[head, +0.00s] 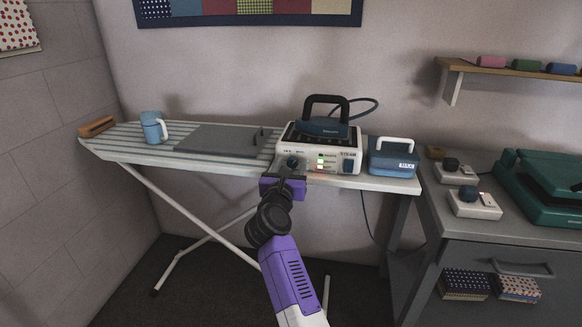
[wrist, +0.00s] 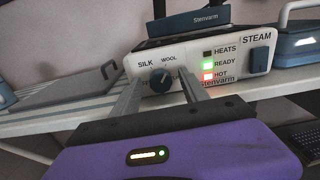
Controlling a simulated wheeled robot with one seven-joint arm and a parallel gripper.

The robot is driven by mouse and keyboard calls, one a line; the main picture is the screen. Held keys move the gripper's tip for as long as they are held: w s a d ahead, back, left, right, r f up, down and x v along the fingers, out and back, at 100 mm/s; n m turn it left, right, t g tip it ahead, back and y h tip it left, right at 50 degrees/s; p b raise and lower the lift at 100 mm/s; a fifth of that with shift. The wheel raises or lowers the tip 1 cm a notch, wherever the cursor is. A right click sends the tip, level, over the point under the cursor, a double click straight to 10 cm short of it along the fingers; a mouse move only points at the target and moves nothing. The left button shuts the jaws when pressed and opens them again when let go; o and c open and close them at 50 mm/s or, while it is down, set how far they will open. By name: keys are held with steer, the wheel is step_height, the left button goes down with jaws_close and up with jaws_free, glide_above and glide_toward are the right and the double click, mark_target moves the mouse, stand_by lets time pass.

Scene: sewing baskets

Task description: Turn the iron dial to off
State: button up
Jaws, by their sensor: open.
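The iron dial (wrist: 160,81) is a dark blue round knob on the front of the white iron base (head: 326,148). Its pale mark seems to point up, near the word WOOL; SILK is printed to its upper left. My gripper (wrist: 161,76) is open, with one finger on each side of the dial. Whether the fingers touch it I cannot tell. In the head view my gripper (head: 291,172) is in front of the dial and covers part of the panel. The READY lamp (wrist: 208,65) glows green and the HOT lamp (wrist: 208,77) glows red; the HEATS lamp is dark.
The iron (head: 326,122) rests on top of the base, on the striped ironing board (head: 130,148). A blue switch (wrist: 260,59) is at the panel's right. A blue water tank (head: 393,158) stands right of the base. A grey plate and a blue mug (head: 153,127) are to the left.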

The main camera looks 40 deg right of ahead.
jaws_close()
